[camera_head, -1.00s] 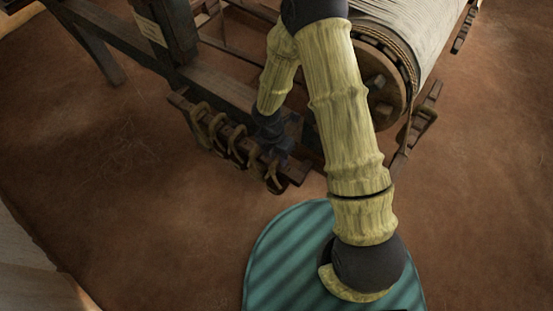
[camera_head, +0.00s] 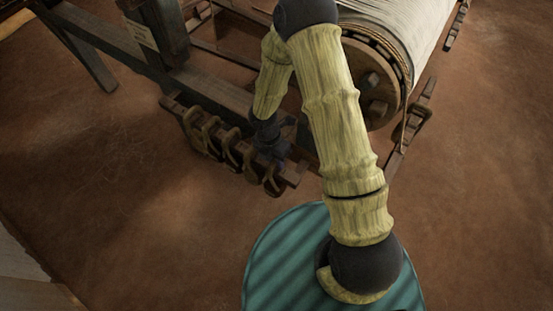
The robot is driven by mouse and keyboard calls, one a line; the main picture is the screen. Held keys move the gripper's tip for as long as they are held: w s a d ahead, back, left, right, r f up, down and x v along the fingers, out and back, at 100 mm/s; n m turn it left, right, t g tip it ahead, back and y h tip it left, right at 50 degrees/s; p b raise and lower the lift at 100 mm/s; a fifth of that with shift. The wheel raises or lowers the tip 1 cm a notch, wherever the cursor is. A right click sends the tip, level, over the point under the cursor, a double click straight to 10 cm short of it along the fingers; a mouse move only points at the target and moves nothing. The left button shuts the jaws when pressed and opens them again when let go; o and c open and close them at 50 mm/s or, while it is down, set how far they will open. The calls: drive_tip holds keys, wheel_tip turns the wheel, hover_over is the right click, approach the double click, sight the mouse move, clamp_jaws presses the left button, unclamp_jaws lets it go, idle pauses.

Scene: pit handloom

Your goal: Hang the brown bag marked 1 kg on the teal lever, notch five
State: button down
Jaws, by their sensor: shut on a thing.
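My gripper (camera_head: 270,150) is dark and small in the head view, at the wooden rack (camera_head: 292,172) on the near side of the loom. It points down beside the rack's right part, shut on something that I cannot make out. Several tan loops (camera_head: 210,133) hang along the rack, left of and below my gripper. I cannot tell whether they belong to bags. No 1 kg mark is readable. I cannot make out the teal lever or its notches.
The dark wooden loom frame (camera_head: 215,90) stands behind the rack. A large roller with pale cloth (camera_head: 400,25) is at the upper right, close to my arm. Open brown floor (camera_head: 120,190) lies at left.

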drive_tip(key=shift+f, duration=0.2)
idle(0.6)
drive_tip(key=c, duration=1.2)
unclamp_jaws()
drive_tip(key=a+r+p, duration=0.1)
drive_tip(key=r, duration=0.4)
drive_tip(key=w+r+p, duration=0.1)
drive_tip(key=r, duration=0.5)
drive_tip(key=w+a+r+p, duration=0.1)
drive_tip(key=r, duration=0.5)
drive_tip(key=shift+a, duration=0.35)
drive_tip(key=s+d+r+m+t+p, duration=0.1)
drive_tip(key=s+d+r+m+p, duration=0.1)
drive_tip(key=d+r+m, duration=0.3)
drive_tip(key=s+d+r+m+t+y+p, duration=0.1)
drive_tip(key=s+d+r+m+p, duration=0.2)
drive_tip(key=r+m, duration=0.6)
drive_tip(key=s+d+r+m+t+p, duration=0.2)
drive_tip(key=d+r+m+p, duration=0.3)
drive_tip(key=m, duration=0.9)
drive_tip(key=shift+s+d+r+y, duration=0.15)
drive_tip(key=shift+s+d+r, duration=0.1)
drive_tip(key=shift+r, duration=0.2)
drive_tip(key=shift+s+d+r+y, duration=0.15)
drive_tip(key=shift+d+r, duration=0.15)
drive_tip(key=shift+r, duration=0.2)
drive_tip(key=shift+s+d+r+y, duration=0.1)
drive_tip(key=shift+s+d+r, duration=0.15)
drive_tip(key=shift+r, duration=0.2)
